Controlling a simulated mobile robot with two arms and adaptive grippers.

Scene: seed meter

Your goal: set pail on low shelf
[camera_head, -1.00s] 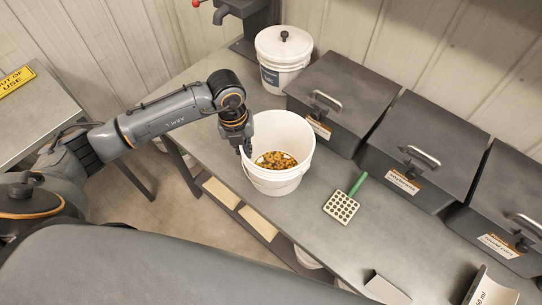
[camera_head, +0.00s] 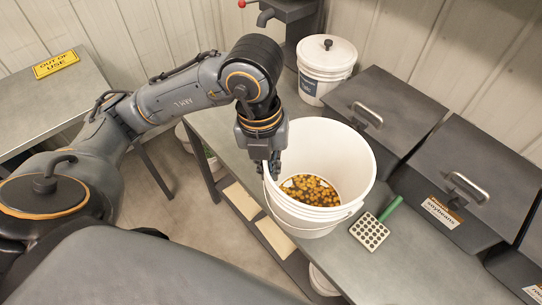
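A white open pail (camera_head: 330,148) with a wire handle holds yellow and brown seeds (camera_head: 309,190) in its bottom. My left gripper (camera_head: 272,168) reaches down at the pail's left rim and appears shut on it; the fingertips are partly hidden. The pail looks raised above the grey bench (camera_head: 420,258) and overlaps its front edge in the picture. The low shelf (camera_head: 263,232) shows under the bench, with two pale panels on it; the pail hides part of it. My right gripper is not in view.
A green-handled holed plate (camera_head: 370,232) lies right of the pail. A lidded white pail (camera_head: 325,70) and dark lidded bins (camera_head: 385,105) stand along the wall. Other white containers (camera_head: 322,281) show under the bench. An out-of-use table (camera_head: 45,100) stands left.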

